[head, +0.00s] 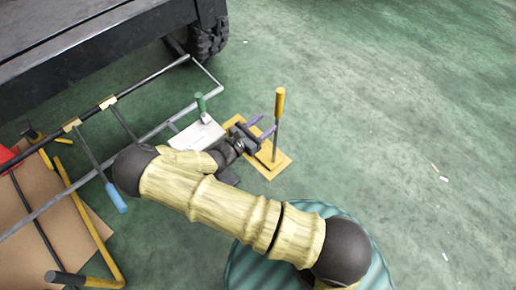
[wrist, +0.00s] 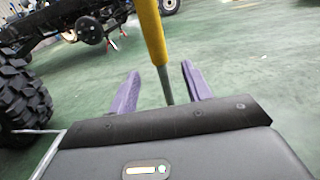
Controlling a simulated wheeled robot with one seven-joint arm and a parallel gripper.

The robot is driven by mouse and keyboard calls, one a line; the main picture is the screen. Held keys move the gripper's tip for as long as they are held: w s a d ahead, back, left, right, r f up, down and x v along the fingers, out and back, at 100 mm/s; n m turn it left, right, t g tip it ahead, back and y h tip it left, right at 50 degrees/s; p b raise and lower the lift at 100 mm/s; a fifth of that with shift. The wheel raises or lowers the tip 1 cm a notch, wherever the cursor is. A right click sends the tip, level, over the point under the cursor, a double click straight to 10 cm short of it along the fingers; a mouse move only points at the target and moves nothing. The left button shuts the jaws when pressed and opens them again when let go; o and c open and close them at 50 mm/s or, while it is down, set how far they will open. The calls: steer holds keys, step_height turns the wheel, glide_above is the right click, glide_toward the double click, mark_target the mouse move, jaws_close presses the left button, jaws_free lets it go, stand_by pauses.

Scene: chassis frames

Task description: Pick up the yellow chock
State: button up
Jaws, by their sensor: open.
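The yellow chock (head: 280,161) stands on the green floor in the head view, a flat yellow base with an upright grey rod and a yellow grip on top. My gripper (head: 264,127) is over the base, its purple fingers pointing toward the rod. In the wrist view the chock's yellow grip (wrist: 151,35) and grey rod show between the two open purple fingers of my gripper (wrist: 160,72), with gaps on both sides. The base is partly hidden by my gripper in the head view and is not visible in the wrist view.
A white chock with a green grip (head: 200,104) stands just left of my gripper. A metal frame (head: 150,132) lies beside it. A dark vehicle with a tyre (head: 208,40) is at the upper left. Brown board (head: 50,205) lies at left.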

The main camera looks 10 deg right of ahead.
mark_target(276, 115)
steer(key=shift+x, duration=1.2)
steer(key=shift+w+d+f+b, duration=0.15)
steer(key=shift+w+d+b, duration=0.15)
steer(key=shift+b, duration=0.45)
steer(key=b+x, duration=0.3)
steer(key=x, duration=0.1)
steer(key=shift+w+d, duration=0.1)
jaws_close()
stand_by(0.3)
